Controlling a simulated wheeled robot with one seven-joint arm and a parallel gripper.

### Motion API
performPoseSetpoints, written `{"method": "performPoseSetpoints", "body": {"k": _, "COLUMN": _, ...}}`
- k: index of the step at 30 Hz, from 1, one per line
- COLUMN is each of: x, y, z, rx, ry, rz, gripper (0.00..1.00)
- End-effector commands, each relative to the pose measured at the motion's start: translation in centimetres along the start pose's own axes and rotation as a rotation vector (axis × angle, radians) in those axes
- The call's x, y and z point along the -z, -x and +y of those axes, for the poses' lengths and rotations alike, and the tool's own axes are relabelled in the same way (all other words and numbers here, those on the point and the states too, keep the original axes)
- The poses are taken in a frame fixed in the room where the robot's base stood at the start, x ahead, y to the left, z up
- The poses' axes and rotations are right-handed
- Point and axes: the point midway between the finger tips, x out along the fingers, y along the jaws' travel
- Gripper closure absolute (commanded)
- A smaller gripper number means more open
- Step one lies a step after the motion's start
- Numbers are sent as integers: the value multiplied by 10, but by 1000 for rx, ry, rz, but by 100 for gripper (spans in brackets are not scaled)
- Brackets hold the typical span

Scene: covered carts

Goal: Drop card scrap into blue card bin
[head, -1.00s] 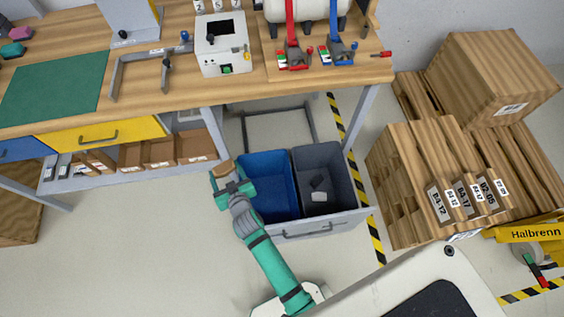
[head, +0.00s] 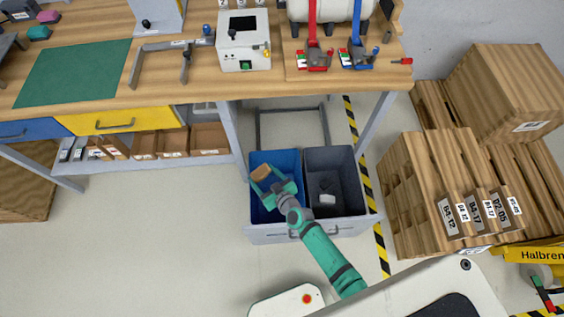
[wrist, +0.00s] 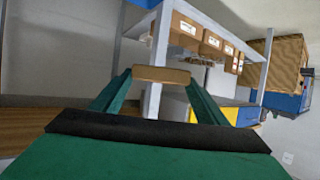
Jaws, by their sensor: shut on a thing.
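The card scrap (head: 261,172) is a small brown piece held at the tip of my gripper (head: 267,180). In the wrist view the card scrap (wrist: 161,75) spans between the two green fingers of my gripper (wrist: 160,78). My gripper is shut on it. In the head view the scrap and gripper appear over the blue card bin (head: 285,158), toward its left side. How high they are above the bin is hard to tell. My gripper and arm hide part of the blue bin's inside.
A grey bin (head: 345,165) with a few small pieces inside stands right of the blue bin, in the same pull-out frame. The workbench (head: 180,85) stands behind, with its leg (head: 232,140) at the left. Stacked wooden pallets (head: 425,190) stand at the right.

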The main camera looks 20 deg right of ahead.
Motion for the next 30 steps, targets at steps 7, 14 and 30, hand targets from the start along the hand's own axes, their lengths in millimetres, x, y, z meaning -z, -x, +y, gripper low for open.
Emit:
{"method": "performPoseSetpoints", "body": {"k": 7, "x": -2, "y": 2, "z": 6, "rx": 9, "ry": 3, "rz": -2, "gripper": 53}}
{"method": "performPoseSetpoints", "body": {"k": 14, "x": -3, "y": 2, "z": 8, "rx": 22, "ry": 6, "rz": 0, "gripper": 53}}
{"method": "performPoseSetpoints", "body": {"k": 30, "x": 1, "y": 9, "z": 36, "rx": 86, "ry": 33, "rz": 3, "gripper": 53}}
